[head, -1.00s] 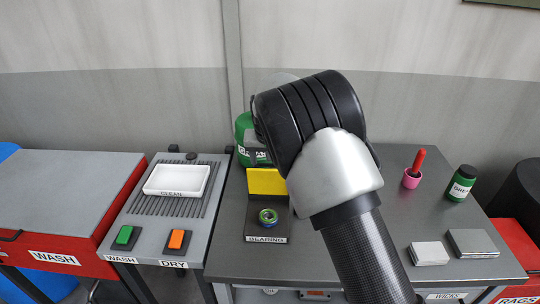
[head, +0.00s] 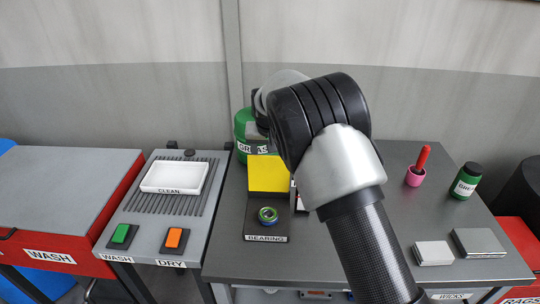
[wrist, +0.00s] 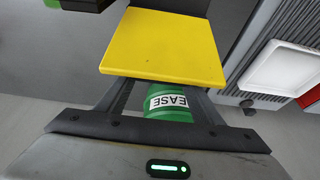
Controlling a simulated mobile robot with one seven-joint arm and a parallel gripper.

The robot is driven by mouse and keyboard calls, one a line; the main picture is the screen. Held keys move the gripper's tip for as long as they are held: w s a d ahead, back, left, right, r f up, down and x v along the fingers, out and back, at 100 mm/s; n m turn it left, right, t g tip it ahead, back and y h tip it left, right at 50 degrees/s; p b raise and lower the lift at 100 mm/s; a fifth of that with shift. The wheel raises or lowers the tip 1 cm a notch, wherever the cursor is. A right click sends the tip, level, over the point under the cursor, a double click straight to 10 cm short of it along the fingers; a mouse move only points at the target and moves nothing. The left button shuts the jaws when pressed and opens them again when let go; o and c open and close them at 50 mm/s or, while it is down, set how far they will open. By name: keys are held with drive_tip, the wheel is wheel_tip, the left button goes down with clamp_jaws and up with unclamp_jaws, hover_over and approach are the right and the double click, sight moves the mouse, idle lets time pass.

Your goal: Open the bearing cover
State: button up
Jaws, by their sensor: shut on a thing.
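The bearing cover is a yellow plate (head: 268,173), tilted up at the back of the dark bearing base (head: 252,222). In the wrist view the yellow cover (wrist: 165,50) fills the upper middle. My gripper (wrist: 167,88) is shut on the cover, its dark fingers reaching to the cover's near edge. The fingertips are partly hidden by the cover. In the head view the black wrist joint of my arm hides most of my gripper.
A green grease can (head: 242,128) stands behind the cover. A white tray (head: 173,177) and green and orange switches lie left. A pink cup (head: 415,177), a green bottle (head: 465,181) and two pale boxes sit right. The table centre is partly behind my arm.

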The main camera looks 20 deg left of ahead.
drive_tip(key=shift+s+d+f, duration=0.1)
drive_tip(key=shift+s+f, duration=0.25)
drive_tip(key=shift+f, duration=0.35)
drive_tip(key=o, duration=1.5)
drive_tip(key=shift+w, duration=0.15)
drive_tip(key=shift+r, duration=0.6)
drive_tip(key=v, duration=1.6)
drive_tip(key=shift+r+b, duration=0.35)
drive_tip(key=shift+b, duration=0.05)
